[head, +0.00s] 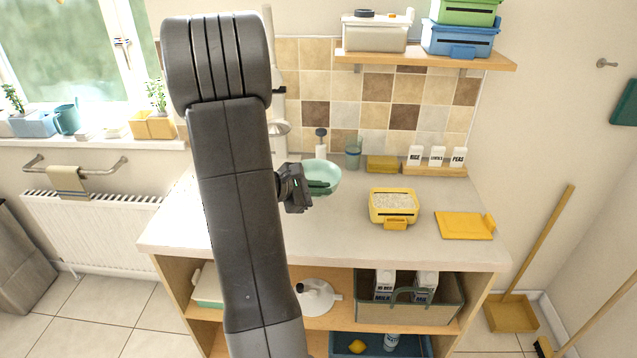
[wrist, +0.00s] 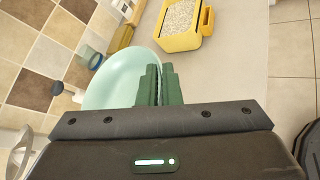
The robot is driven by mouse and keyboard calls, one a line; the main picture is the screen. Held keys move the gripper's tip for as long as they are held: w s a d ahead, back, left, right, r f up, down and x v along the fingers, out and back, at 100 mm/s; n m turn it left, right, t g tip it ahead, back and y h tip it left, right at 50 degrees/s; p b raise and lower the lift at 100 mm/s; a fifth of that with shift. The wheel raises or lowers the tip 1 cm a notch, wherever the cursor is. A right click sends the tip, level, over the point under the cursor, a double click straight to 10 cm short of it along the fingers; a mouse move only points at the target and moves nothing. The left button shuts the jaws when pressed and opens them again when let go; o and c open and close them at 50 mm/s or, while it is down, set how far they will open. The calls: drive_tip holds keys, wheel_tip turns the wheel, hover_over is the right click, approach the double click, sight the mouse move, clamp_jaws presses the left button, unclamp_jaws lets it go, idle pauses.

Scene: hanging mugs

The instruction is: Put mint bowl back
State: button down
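The mint bowl (head: 322,171) is at the middle of the counter area in the head view, partly hidden behind my gripper (head: 318,186). The bowl also shows in the wrist view (wrist: 118,80), on the left of the fingers. My dark green fingers (wrist: 160,82) are close together with the bowl's near rim between them, so the gripper is shut on the rim. I cannot tell whether the bowl's base touches the counter.
On the counter (head: 350,235), a yellow box of white grains (head: 394,206) and its yellow lid (head: 465,226) lie to the right. A glass (head: 353,153), yellow sponge (head: 382,164) and labelled shakers (head: 437,157) stand behind. Below are shelves with a crate (head: 408,313); a wall shelf (head: 425,59) is above.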

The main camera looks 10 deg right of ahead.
drive_tip(key=shift+s, duration=0.1)
drive_tip(key=shift+b, duration=0.4)
drive_tip(key=shift+f+b, duration=0.3)
drive_tip(key=shift+f, duration=0.1)
wheel_tip(320, 180, down, 7)
drive_tip(key=b, duration=0.7)
drive_tip(key=shift+f, duration=0.1)
drive_tip(key=shift+f+b, duration=0.35)
drive_tip(key=shift+b, duration=0.35)
drive_tip(key=c, duration=1.2)
unclamp_jaws()
drive_tip(key=shift+c, duration=0.2)
drive_tip(key=shift+a, duration=0.1)
drive_tip(key=v, duration=1.3)
drive_tip(key=shift+s+a, duration=0.15)
drive_tip(key=shift+a, duration=0.2)
